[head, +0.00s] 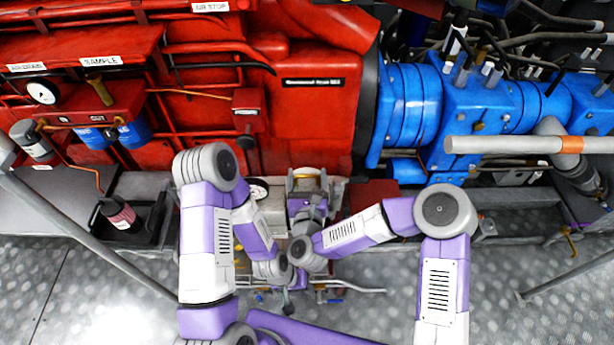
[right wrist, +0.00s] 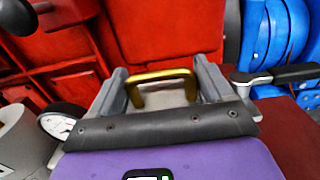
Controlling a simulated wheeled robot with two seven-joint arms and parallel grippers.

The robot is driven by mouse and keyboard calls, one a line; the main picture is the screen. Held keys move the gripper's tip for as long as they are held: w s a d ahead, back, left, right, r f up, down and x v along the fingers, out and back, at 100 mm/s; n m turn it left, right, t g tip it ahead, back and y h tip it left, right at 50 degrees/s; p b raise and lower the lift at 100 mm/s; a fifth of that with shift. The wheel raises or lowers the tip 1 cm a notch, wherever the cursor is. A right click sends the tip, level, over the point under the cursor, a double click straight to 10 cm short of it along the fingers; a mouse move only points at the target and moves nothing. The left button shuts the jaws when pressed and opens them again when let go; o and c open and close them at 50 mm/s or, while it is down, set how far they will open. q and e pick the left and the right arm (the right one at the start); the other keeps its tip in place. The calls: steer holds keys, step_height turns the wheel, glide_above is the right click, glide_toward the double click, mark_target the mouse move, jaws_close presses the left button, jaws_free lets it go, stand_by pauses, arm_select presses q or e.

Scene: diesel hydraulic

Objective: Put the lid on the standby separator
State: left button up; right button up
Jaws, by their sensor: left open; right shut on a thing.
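The lid, a pale grey piece with a brass bar handle (right wrist: 160,76), is in the right wrist view. The grey fingers of my right gripper (right wrist: 165,92) are shut on it, one on each side of the handle. In the head view the lid (head: 306,172) shows small in front of the red engine block, with my right gripper (head: 306,190) at its near side. My left gripper (head: 296,280) is lower, open, and partly hidden by its own wrist. The standby separator is mostly hidden behind my arms and hands; I cannot tell its opening.
A round gauge (head: 258,189) is just left of the lid. A black-handled lever (right wrist: 282,75) is close to the right finger. The red engine (head: 310,115) and blue housing (head: 410,105) stand behind. Metal floor lies in front.

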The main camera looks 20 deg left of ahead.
steer(key=shift+f, duration=0.55)
steer(key=o, duration=1.6)
